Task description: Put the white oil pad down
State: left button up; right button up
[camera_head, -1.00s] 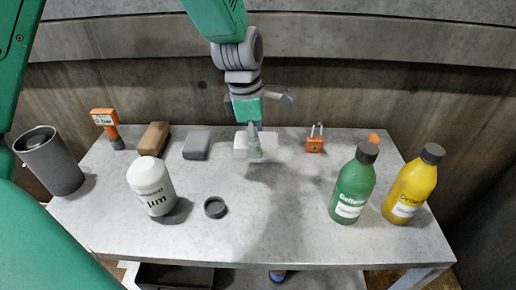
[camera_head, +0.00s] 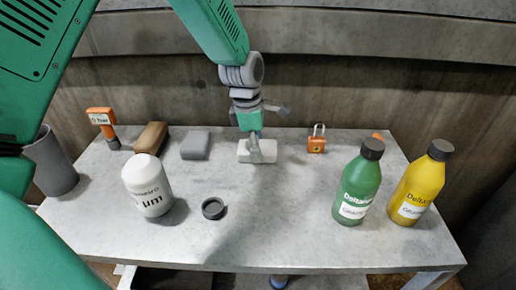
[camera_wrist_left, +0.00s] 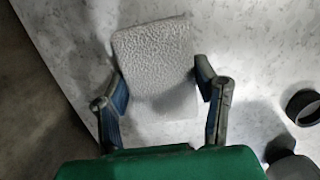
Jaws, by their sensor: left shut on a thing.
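The white oil pad (camera_head: 243,152) is a pale rectangular block at the back middle of the table (camera_head: 270,215). It shows in the left wrist view (camera_wrist_left: 155,65) as a textured pad over the tabletop. My left gripper (camera_head: 256,150) comes down from above onto the pad. In the left wrist view its two fingers (camera_wrist_left: 160,90) stand on either side of the pad, shut on it. The pad is at or very near the tabletop; I cannot tell whether it touches. My right gripper is not in view.
A grey block (camera_head: 196,145), a brown block (camera_head: 151,138) and an orange gauge (camera_head: 103,127) stand left. A white bottle (camera_head: 148,188) and dark cap (camera_head: 213,208) are in front. An orange padlock (camera_head: 317,140), green bottle (camera_head: 357,188) and yellow bottle (camera_head: 418,188) are right.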

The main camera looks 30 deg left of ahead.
pick_arm(q)
jog(key=o, duration=1.1)
jog(key=shift+o, duration=0.2)
notch_tip(320, 180, up, 12)
jog(key=a+p, duration=0.1)
jog(key=p, duration=0.1)
jog(key=shift+s+a+p, duration=0.25)
jog(key=shift+s+p, duration=0.15)
jog(key=shift+s, duration=0.05)
